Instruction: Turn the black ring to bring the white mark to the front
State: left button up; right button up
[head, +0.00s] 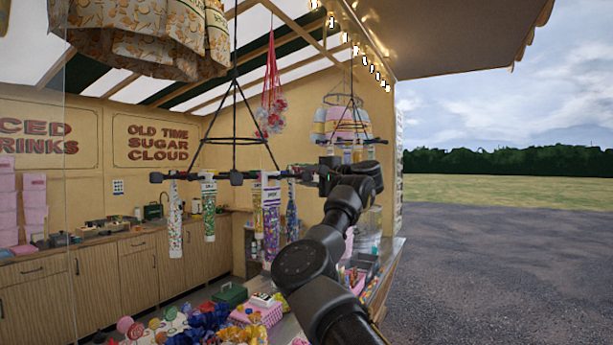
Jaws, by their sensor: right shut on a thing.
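The black ring (220,176) hangs level from a black wire frame on a long rod. It shows nearly edge-on, with clips along it. Clear bags of sweets hang from it: one with mixed colours (175,228), a green one (209,215), a purple one (271,225) and others behind. I cannot make out the white mark. My right gripper (321,175) is at the right end of the ring and shut on it; my wrist hides part of that end. My left gripper is out of view.
A red net (273,100) hangs above the ring. Wooden cupboards (125,265) line the back.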

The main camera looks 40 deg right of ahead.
jog(key=shift+w+d+r+p, duration=0.2)
jog(key=shift+w+d+p, duration=0.05)
jog(key=shift+d+p, duration=0.2)
jog(key=w+d+p, duration=0.1)
jog(key=d+p, duration=0.1)
jog(key=w+d+p, duration=0.1)
jog(key=w, duration=0.1)
jog(key=shift+w+d+f+p, duration=0.15)
jog(key=shift+d+f+p, duration=0.05)
jog(key=shift+d+p, duration=0.2)
jog(key=o, duration=0.7)
jog(key=shift+s+d+b, duration=0.2)
jog(key=shift+s+b, duration=2)
jog(key=shift+s, duration=0.3)
jog(key=shift+s+d+b, duration=0.2)
jog(key=shift+s+b, duration=2)
jog(key=shift+s, duration=0.3)
